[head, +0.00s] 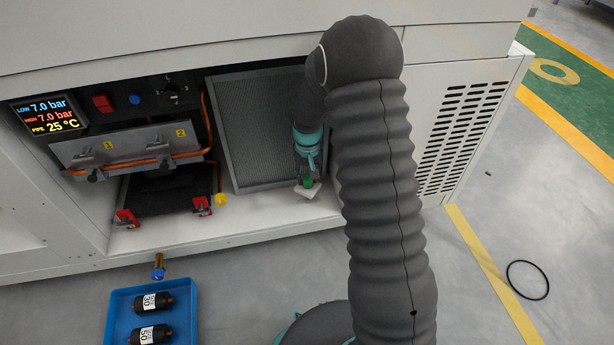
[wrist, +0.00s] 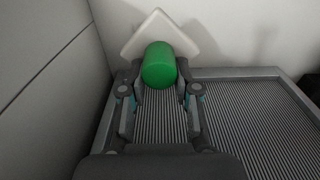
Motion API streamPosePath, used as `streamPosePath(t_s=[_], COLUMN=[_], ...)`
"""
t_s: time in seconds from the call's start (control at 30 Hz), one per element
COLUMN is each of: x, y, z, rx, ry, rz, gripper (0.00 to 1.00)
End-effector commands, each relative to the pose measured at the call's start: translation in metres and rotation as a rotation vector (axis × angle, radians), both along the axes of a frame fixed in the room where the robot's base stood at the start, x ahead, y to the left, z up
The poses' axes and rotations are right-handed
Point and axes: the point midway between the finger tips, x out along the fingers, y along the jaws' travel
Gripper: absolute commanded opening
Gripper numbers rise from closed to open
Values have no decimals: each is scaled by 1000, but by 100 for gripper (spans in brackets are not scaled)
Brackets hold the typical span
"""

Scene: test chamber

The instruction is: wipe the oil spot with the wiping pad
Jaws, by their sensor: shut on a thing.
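The wiping pad is a white square plate (wrist: 182,31) with a green cylindrical handle (wrist: 159,64). I see no oil spot in either view; the pad and arm hide part of the floor.
The finned panel (head: 264,130) stands close beside my gripper. A valve unit with copper pipes (head: 130,146) and red clamps (head: 203,206) is to the left. A blue tray (head: 118,308) with black cylinders lies on the ground in front. A black ring (head: 527,280) lies at right.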

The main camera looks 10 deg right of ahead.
Motion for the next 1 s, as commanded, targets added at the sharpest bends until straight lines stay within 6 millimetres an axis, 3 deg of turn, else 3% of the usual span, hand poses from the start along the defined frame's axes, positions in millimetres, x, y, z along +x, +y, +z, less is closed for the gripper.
streamPosePath(t_s=[0.5,1.0], x=[0,0], y=[0,0], z=[30,30], rx=[0,0], ry=[-1,0], rz=[0,0], gripper=[0,0])
